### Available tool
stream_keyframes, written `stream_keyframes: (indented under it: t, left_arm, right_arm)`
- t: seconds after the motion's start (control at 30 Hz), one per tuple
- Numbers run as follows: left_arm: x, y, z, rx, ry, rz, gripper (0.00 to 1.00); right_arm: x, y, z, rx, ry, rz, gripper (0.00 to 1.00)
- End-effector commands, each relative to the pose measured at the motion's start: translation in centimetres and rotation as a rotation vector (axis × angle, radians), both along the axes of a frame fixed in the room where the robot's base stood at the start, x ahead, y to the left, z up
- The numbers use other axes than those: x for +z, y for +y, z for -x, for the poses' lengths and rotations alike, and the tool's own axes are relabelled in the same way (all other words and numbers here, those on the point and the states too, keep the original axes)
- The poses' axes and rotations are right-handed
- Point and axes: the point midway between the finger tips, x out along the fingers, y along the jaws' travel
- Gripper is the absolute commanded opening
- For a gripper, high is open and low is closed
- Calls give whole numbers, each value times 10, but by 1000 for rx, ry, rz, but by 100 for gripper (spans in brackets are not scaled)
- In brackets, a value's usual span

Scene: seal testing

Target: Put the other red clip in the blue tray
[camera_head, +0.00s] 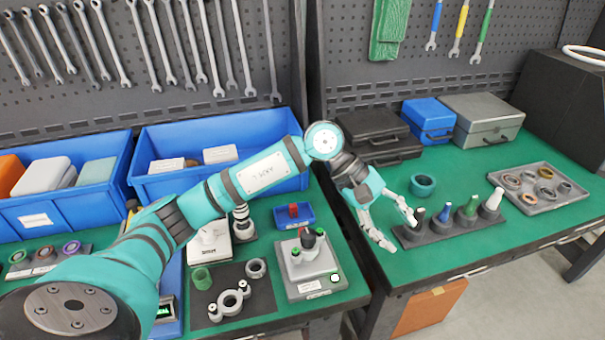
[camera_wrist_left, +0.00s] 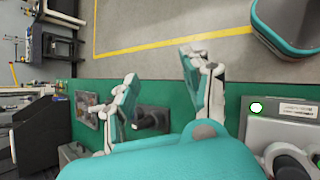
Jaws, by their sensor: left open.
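A small blue tray (camera_head: 309,222) sits on the left green bench, with a red clip (camera_head: 293,210) in it. Just below it stands a grey test device (camera_head: 315,285); a small red spot (camera_head: 319,232) shows at its top, too small to identify surely as a clip. My left gripper (camera_head: 402,232) is open and empty, to the right of the device near the right bench's front left corner. The left wrist view shows its spread fingers (camera_wrist_left: 158,66) with nothing between them, and part of the device (camera_wrist_left: 262,128) at the right. My right gripper is not in view.
A dark rack (camera_head: 455,237) with several coloured-top pegs is close to the right of my left gripper. A gap separates the two benches. Large blue bins (camera_head: 160,140) stand behind the tray. A grey tray of rings (camera_head: 557,203) lies at the right.

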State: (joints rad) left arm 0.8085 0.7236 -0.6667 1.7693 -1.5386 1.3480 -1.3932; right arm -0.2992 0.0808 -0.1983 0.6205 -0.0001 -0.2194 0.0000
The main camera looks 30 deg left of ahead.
Motion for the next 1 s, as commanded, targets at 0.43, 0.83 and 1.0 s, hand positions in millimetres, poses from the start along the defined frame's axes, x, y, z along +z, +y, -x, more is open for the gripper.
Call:
stream_keyframes:
  t: [0.43,0.83,1.0]
  left_arm:
    - [21,210,-11,-138,31,-800,48]
    - [-33,214,-8,-144,43,-813,48]
    - [-67,213,-8,-144,42,-813,48]
  right_arm:
    - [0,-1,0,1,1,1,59]
    - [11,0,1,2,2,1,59]
    - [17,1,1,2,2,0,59]
